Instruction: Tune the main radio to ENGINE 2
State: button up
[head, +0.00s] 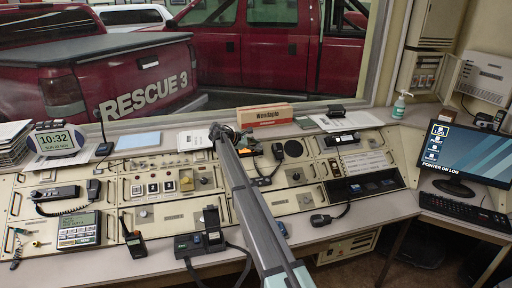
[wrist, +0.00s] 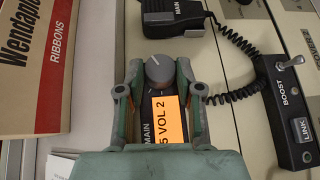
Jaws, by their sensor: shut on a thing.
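The main radio's grey round knob (wrist: 158,68) shows in the wrist view between the two fingers of my gripper (wrist: 159,66), which is shut on it. Below the knob is the radio's orange display (wrist: 166,118), turned sideways, with "5 VOL 2" readable. The rest of the display text is hidden by my gripper, so the channel name cannot be read. The label "MAIN" stands beside the display. In the head view my gripper (head: 218,131) is at the back of the console, and my arm covers most of the radio.
A hand microphone (wrist: 173,18) marked MAIN lies just beyond the knob, with a coiled cord. A box with a BOOST switch (wrist: 294,62) and LINK button is at right. A Wendaplo ribbons box (wrist: 48,60) stands close at left. A monitor (head: 449,155) is far right.

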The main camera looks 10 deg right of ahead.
jog(key=shift+w+d+r+m+g, duration=0.1)
jog(key=shift+w+r+m+g, duration=0.1)
jog(key=shift+m+g, duration=0.3)
jog(key=shift+f, duration=0.1)
jog(key=o, duration=1.2)
jog(key=shift+d, duration=0.1)
jog(key=shift+c, duration=0.2)
jog(key=shift+s+a, duration=0.1)
jog(key=shift+a, duration=0.1)
jog(key=v, duration=1.1)
jog(key=shift+a+r, duration=0.15)
jog(key=shift+r, duration=0.35)
